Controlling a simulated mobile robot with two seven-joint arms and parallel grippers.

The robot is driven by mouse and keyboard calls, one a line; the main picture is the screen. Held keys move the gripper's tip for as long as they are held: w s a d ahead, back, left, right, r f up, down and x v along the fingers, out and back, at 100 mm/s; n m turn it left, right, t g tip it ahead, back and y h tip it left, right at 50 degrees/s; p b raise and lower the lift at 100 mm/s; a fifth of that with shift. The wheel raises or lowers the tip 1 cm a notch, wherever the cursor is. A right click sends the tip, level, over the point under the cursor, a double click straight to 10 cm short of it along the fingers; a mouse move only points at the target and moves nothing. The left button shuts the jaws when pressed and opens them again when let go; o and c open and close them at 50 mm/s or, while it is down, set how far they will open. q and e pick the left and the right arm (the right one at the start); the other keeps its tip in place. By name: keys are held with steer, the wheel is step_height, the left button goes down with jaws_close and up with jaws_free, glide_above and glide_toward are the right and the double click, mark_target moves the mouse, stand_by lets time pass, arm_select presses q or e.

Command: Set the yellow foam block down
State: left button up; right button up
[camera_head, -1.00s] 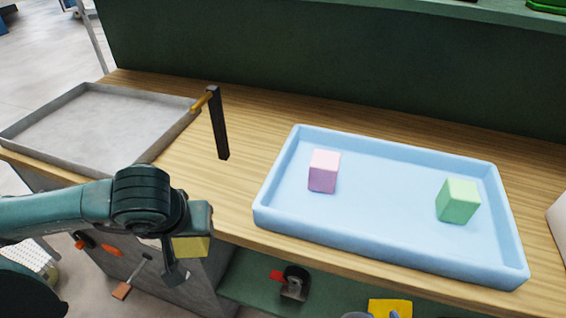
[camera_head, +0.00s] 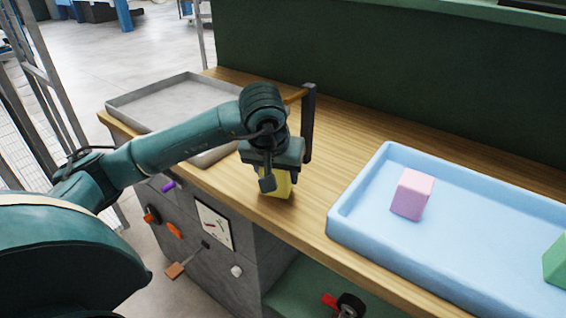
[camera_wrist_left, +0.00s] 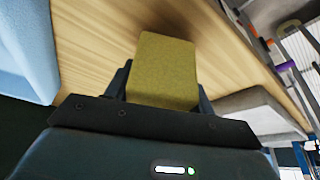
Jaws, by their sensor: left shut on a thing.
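The yellow foam block (camera_head: 277,184) is between the fingers of my left gripper (camera_head: 270,182), over the wooden bench top between the grey tray and the blue tray. The left gripper is shut on it. In the left wrist view the yellow foam block (camera_wrist_left: 163,70) fills the space between the fingers, with wood behind it. I cannot tell whether its underside touches the bench. The gripper covers its upper part in the head view. My right gripper is not in view.
A blue tray (camera_head: 345,232) on the right holds a pink block (camera_head: 412,194) and a green block (camera_head: 556,262). A grey tray (camera_head: 125,105) lies at the left. A dark upright post (camera_head: 309,125) with a yellow bar stands just behind my gripper. Bare wood (camera_head: 350,140) lies between post and blue tray.

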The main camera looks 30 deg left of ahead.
arm_select(q)
steer(key=shift+w+a, duration=0.2)
steer(key=shift+w, duration=0.5)
steer(key=w, duration=0.2)
steer(key=w+a, duration=0.1)
steer(key=shift+f, duration=0.75)
steer(key=shift+f, duration=0.1)
steer(key=shift+f, duration=0.15)
steer(key=o, duration=1)
steer(key=shift+r+p, duration=0.3)
steer(key=shift+r, duration=0.1)
steer(key=v, duration=1.1)
steer(key=shift+s+r, duration=0.3)
